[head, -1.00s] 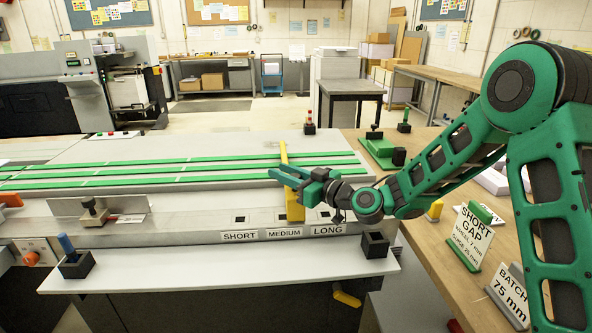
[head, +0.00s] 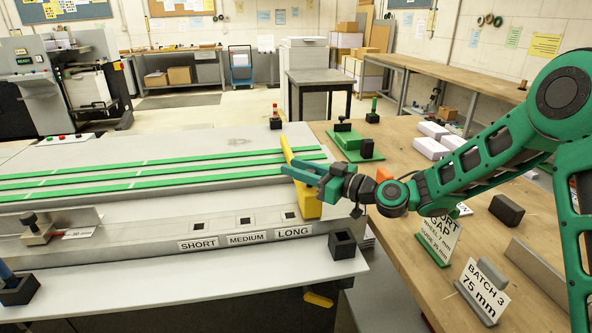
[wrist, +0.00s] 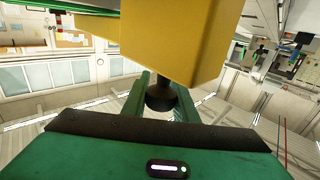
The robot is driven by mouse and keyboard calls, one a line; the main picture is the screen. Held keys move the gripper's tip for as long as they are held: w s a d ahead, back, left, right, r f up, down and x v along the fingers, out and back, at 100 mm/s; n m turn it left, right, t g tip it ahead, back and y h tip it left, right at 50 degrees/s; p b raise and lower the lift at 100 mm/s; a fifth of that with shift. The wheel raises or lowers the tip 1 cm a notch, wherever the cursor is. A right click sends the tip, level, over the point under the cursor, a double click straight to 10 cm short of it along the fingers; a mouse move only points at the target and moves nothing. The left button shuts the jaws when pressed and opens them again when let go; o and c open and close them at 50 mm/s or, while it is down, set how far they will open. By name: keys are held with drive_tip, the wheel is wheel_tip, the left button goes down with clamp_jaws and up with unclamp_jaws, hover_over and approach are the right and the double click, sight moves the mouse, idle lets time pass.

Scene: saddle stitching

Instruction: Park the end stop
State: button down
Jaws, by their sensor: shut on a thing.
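The yellow end stop (head: 308,203) is a block with a long arm slanting up and back over the green-striped feed bed. In the head view it is just right of the LONG socket (head: 290,214). My gripper (head: 322,182) is shut on it. In the wrist view the fingers (wrist: 160,92) close around a dark knob beneath the yellow block (wrist: 175,40). I cannot tell whether the block touches the deck. The MEDIUM socket (head: 245,220) and SHORT socket (head: 198,226) show as dark squares with nothing in them.
Another black holder (head: 18,289) is at the left front. Signs (head: 483,290) stand on the wooden bench at right. The white front shelf (head: 180,282) is mostly clear.

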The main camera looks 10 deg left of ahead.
drive_tip(key=shift+s+f, duration=0.1)
drive_tip(key=c, duration=1.4)
unclamp_jaws()
drive_tip(key=shift+c, duration=0.2)
drive_tip(key=s+a+r, duration=0.6)
drive_tip(key=s+r, duration=0.3)
drive_tip(key=r, duration=0.2)
drive_tip(key=shift+s, duration=0.4)
